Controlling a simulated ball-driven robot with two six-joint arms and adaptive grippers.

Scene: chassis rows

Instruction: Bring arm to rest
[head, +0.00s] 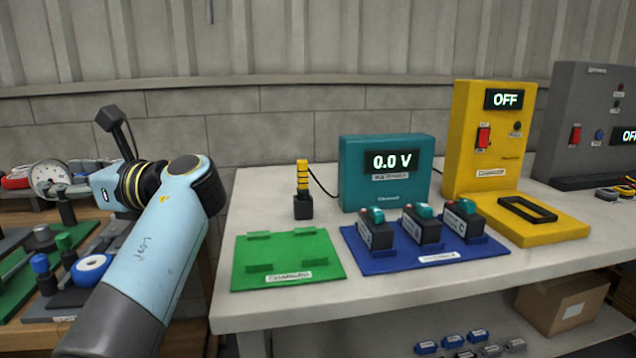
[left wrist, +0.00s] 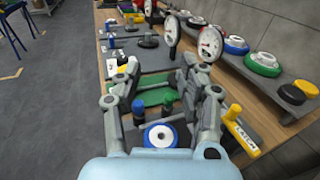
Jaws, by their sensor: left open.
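My left arm rises from the bottom left of the head view, with its light blue link in front of the left bench. Its wrist is bent toward the left, over that bench. My left gripper (left wrist: 160,76) shows best in the left wrist view, with its two grey fingers spread wide and nothing held between them. Below and beyond the fingers lie a blue-and-white round part (left wrist: 160,136) and a green plate (left wrist: 155,97) on the bench. In the head view the fingers are hard to make out behind the wrist. My right gripper is in neither view.
The left bench holds gauges (head: 48,176) and other small parts. The right bench (head: 250,198) carries a green plate (head: 325,268), a blue plate (head: 350,236) with three modules, a teal meter (head: 350,172) reading 0.0 V, and a yellow station (head: 462,130) showing OFF.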

